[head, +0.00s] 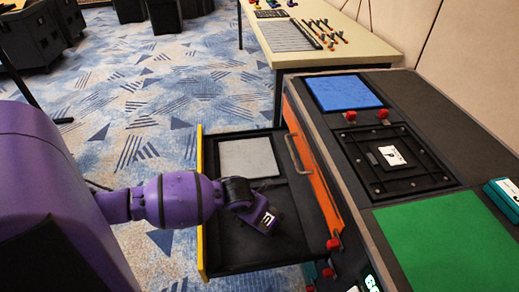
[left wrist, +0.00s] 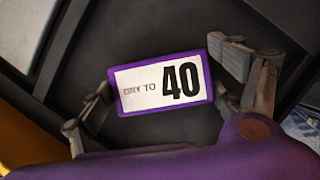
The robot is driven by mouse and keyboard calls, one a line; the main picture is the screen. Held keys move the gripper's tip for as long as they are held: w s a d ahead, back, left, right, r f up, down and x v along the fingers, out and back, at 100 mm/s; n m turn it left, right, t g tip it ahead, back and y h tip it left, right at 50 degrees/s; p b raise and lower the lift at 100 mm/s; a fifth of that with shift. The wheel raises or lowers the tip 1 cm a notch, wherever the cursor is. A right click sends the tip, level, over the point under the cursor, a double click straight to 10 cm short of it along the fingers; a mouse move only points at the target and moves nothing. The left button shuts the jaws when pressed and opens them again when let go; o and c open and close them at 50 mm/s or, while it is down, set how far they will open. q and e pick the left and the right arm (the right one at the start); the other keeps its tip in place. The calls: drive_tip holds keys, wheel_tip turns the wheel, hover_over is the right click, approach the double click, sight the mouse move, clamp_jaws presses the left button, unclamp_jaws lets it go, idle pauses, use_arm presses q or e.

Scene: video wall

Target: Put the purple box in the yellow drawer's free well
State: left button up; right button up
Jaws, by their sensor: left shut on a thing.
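The purple box (left wrist: 160,85) has a white label reading "DRY TO 40". My left gripper (left wrist: 168,92) is shut on it, one finger at each short end. In the head view the box (head: 267,219) shows small at the end of my left gripper (head: 254,208), partly hidden by it. The yellow drawer (head: 202,192) is open. Its far well holds a grey slab (head: 247,158). Its near well (head: 234,249) is black and empty, and the box is over or inside it; I cannot tell how high. My right gripper is not in view.
An orange drawer front with a handle (head: 299,154) borders the open drawer on the right. The console top carries a blue panel (head: 343,92), a green panel (head: 449,238) and a black framed plate (head: 391,160). A table (head: 362,45) with small tools stands behind.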

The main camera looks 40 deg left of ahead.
use_arm(q)
drive_tip(key=shift+f, duration=0.5)
drive_tip(key=shift+r, duration=0.1)
drive_tip(key=o, duration=1.2)
